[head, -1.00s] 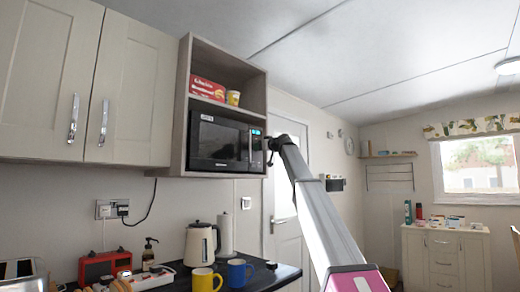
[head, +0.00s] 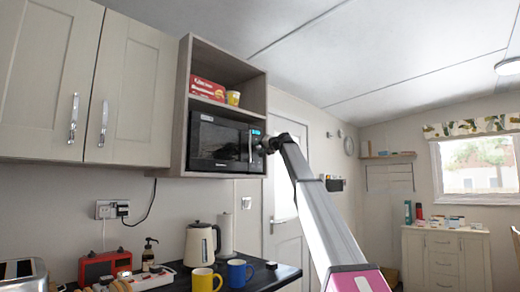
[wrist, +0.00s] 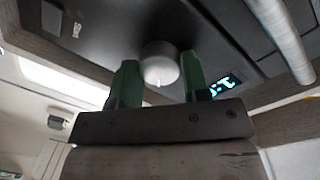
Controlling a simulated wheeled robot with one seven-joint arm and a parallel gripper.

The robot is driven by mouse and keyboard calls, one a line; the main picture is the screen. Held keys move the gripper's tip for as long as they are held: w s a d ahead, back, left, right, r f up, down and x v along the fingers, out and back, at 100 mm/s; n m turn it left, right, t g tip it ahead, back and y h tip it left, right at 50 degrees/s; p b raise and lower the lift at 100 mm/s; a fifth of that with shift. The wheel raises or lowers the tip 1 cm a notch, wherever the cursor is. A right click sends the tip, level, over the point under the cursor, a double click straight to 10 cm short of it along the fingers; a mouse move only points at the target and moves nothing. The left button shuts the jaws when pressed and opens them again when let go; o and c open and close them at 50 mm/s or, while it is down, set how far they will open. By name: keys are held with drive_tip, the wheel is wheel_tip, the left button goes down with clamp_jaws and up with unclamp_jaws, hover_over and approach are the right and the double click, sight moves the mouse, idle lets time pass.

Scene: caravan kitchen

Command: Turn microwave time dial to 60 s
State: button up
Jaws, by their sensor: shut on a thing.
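The black microwave (head: 215,142) sits in the lower bay of a wall cabinet, with a lit blue display (head: 256,132) at its right. My gripper (head: 262,146) is at the right side of the microwave front; my wrist hides the dial in the head view. In the wrist view, the round pale dial (wrist: 159,62) sits between the two green fingers of my gripper (wrist: 158,74), which are shut on it. The dial's pointer and setting cannot be read. The lit display (wrist: 222,86) is beside the right finger, its digits unclear.
The silver door handle (wrist: 279,38) is close to my fingers on the right. A shelf above the microwave holds a red box (head: 207,88) and a yellow cup (head: 233,97). A kettle (head: 201,244) and mugs stand on the counter below.

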drive_tip(key=shift+m, duration=0.5)
drive_tip(key=o, duration=0.9)
drive_tip(key=v, duration=1.1)
